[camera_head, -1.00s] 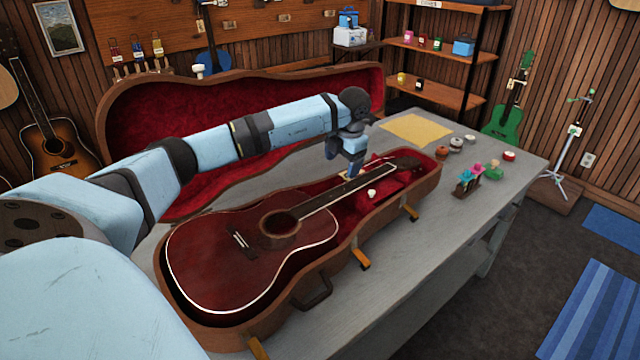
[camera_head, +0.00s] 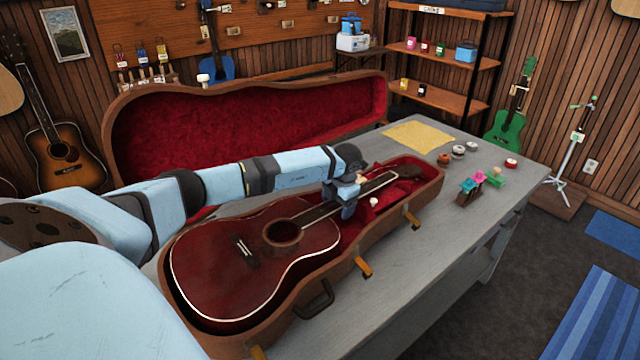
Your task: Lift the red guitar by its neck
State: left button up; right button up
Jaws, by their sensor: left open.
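The red guitar (camera_head: 245,258) lies face up in an open brown case with red lining on the grey table. Its neck (camera_head: 375,185) points to the upper right, and the dark headstock (camera_head: 410,171) rests at the far end of the case. My left gripper (camera_head: 348,203) is at the neck, between the body and the headstock, pointing down with its fingers around or just over the neck. It is open. Whether the fingers touch the neck cannot be told. My right gripper is out of view.
The raised case lid (camera_head: 250,125) stands behind my left arm. A yellow cloth (camera_head: 419,135), small round tins (camera_head: 459,151) and small coloured items (camera_head: 473,184) lie on the table's right part. A green ukulele (camera_head: 507,125) leans at the wall.

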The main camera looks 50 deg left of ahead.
pick_arm(q)
jog(key=shift+c, duration=0.3)
grip_shut()
jog(key=shift+r, duration=0.1)
